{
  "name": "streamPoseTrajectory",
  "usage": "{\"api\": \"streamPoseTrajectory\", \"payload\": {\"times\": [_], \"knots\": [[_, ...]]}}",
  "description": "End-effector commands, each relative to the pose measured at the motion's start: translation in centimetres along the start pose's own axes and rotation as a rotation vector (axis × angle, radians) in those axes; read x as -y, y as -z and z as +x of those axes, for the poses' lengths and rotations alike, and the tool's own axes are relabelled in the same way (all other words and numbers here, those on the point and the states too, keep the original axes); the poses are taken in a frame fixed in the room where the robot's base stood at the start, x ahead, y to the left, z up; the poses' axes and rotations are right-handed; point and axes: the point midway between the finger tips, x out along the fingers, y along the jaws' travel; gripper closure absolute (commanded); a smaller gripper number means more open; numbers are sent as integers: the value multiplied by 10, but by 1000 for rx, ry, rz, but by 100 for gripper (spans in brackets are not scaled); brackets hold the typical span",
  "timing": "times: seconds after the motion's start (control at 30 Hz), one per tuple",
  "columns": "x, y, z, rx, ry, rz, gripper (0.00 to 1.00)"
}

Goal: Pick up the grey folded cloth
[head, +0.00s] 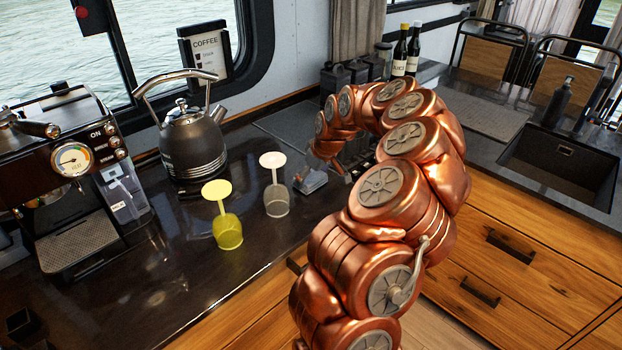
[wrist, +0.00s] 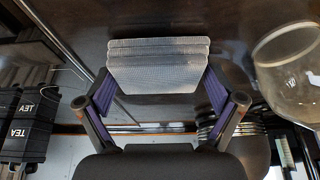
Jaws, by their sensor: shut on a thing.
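The grey folded cloth (wrist: 158,66) is a small layered bundle with a fine woven texture. In the wrist view it sits between the two purple-padded fingers of my gripper (wrist: 160,85), which are shut on it from both sides. In the head view the cloth (head: 311,182) shows at the end of my copper arm, at or just above the dark counter; I cannot tell whether it touches. My gripper (head: 325,167) is small there and partly hidden by my arm.
A kettle (head: 192,140) and coffee machine (head: 75,180) stand further left. Dark canisters (head: 336,82) and bottles (head: 406,52) are behind.

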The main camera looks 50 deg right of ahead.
Motion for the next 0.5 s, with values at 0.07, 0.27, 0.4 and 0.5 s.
{"api": "streamPoseTrajectory", "payload": {"times": [0.07, 0.27, 0.4, 0.5], "knots": [[0, 2, -4, -3, -2, -1, 47], [-1, 8, -18, -4, -4, -1, 47], [-1, 13, -29, -6, -5, -1, 47], [2, 8, -32, -4, -1, -1, 47]]}}
